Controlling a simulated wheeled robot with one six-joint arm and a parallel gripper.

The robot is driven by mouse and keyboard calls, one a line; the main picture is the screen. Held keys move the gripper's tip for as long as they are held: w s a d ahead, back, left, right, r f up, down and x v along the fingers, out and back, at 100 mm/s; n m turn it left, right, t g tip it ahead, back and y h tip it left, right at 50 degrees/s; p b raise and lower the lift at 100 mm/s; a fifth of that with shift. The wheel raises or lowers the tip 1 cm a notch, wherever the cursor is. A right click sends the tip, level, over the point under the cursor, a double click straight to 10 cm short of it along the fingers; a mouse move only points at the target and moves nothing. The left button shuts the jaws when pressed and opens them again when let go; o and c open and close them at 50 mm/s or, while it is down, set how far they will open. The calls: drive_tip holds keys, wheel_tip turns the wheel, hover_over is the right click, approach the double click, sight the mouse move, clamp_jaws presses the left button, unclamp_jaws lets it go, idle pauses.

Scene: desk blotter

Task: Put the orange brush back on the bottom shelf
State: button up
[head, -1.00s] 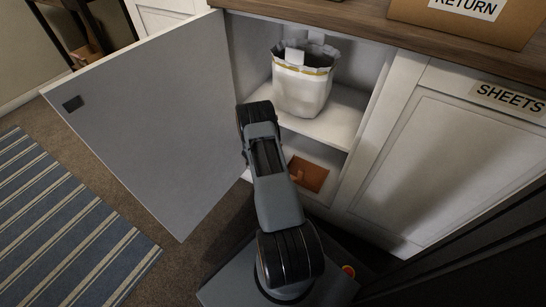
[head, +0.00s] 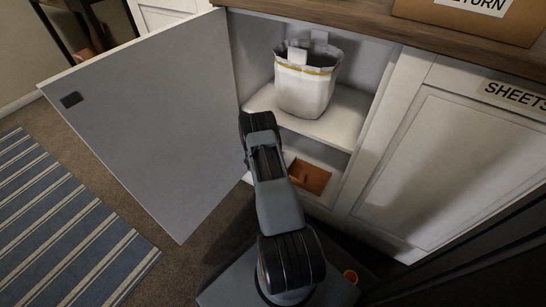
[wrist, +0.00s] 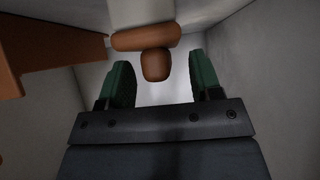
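An orange-brown rounded piece (wrist: 156,64), which looks like part of the brush, shows in the wrist view just beyond the gap between my fingertips. Its wider part (wrist: 143,39) lies behind it. My gripper (wrist: 162,80) has its green fingers apart, with nothing pinched between them. In the head view my gripper is hidden behind my arm, inside the lower part of the open cabinet. The bottom shelf (head: 324,199) is mostly hidden by my arm. I cannot tell whether the brush touches the shelf.
An orange-brown, flat-sided thing (head: 311,178) stands in the lower compartment; a similar one fills the left of the wrist view (wrist: 50,60). A white bin (head: 304,90) stands on the shelf above (head: 345,117). The open door (head: 140,115) is left; the SHEETS door (head: 450,160) is shut.

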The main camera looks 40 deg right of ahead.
drive_tip(key=shift+o, duration=0.8)
drive_tip(key=shift+r, duration=0.25)
drive_tip(key=p+v, duration=0.5)
drive_tip(key=v, duration=0.7)
drive_tip(key=s+a+r+n+g, duration=0.1)
drive_tip(key=a+r+n, duration=0.15)
drive_tip(key=r, duration=0.75)
drive_tip(key=s+a+r+n+g, duration=0.15)
drive_tip(key=a+r, duration=0.25)
drive_tip(key=r, duration=0.6)
drive_tip(key=s+a+r+n+t+y, duration=0.1)
drive_tip(key=s+a+r+n+y, duration=0.4)
drive_tip(key=a, duration=0.6)
drive_tip(key=s+a+r+n+t+y, duration=0.1)
drive_tip(key=s+a+r+n+y, duration=0.4)
drive_tip(key=a+r, duration=0.4)
drive_tip(key=shift+s+a+n, duration=0.6)
drive_tip(key=shift+s+a, duration=0.35)
drive_tip(key=shift+s, duration=0.25)
drive_tip(key=shift+r+t, duration=0.1)
drive_tip(key=shift+t, duration=0.15)
